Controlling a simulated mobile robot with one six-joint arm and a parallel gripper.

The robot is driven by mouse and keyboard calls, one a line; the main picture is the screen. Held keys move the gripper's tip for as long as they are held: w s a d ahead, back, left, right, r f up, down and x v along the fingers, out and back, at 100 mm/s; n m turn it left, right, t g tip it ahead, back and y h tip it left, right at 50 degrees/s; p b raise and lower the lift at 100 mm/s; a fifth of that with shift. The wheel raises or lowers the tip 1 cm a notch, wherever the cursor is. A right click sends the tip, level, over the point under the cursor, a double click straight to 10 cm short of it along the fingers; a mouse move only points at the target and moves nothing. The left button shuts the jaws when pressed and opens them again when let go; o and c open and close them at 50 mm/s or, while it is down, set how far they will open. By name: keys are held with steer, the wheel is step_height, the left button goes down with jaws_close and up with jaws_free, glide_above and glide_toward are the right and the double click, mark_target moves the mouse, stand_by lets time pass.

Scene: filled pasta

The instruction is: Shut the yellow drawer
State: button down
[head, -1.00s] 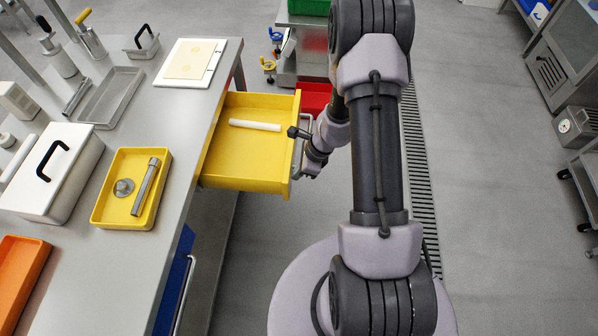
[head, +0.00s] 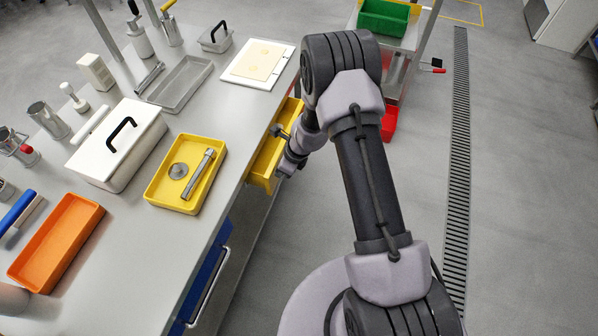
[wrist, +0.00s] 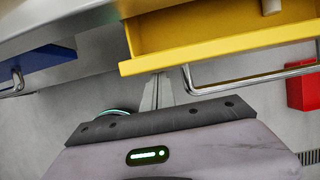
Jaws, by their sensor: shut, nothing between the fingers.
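The yellow drawer (head: 266,160) sticks out a short way from under the steel worktop in the head view. My arm and wrist hide part of it. In the wrist view its yellow front (wrist: 225,52) runs across the top, with a steel bar handle (wrist: 250,79) along it. Part of a pale rod (wrist: 271,6) shows inside the drawer. My gripper (wrist: 157,90) is shut and empty. Its fingertips are at the lower edge of the drawer front, just left of the handle's end. I cannot tell whether they touch it.
A blue drawer (head: 207,278) with a steel handle sits in the same bench. On the worktop (head: 250,118) stand a yellow tray (head: 158,200), an orange tray (head: 28,272) and a white lidded box (head: 140,160). A red bin (head: 389,122) is beyond my arm. The floor to the right is clear.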

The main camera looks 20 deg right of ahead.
mark_target(272, 166)
steer(key=shift+w+a+p, duration=0.3)
steer(key=shift+w+a, duration=0.2)
steer(key=shift+a, duration=0.2)
steer(key=shift+w+a+p, duration=0.3)
steer(key=shift+w+a, duration=0.15)
steer(key=shift+a, duration=0.25)
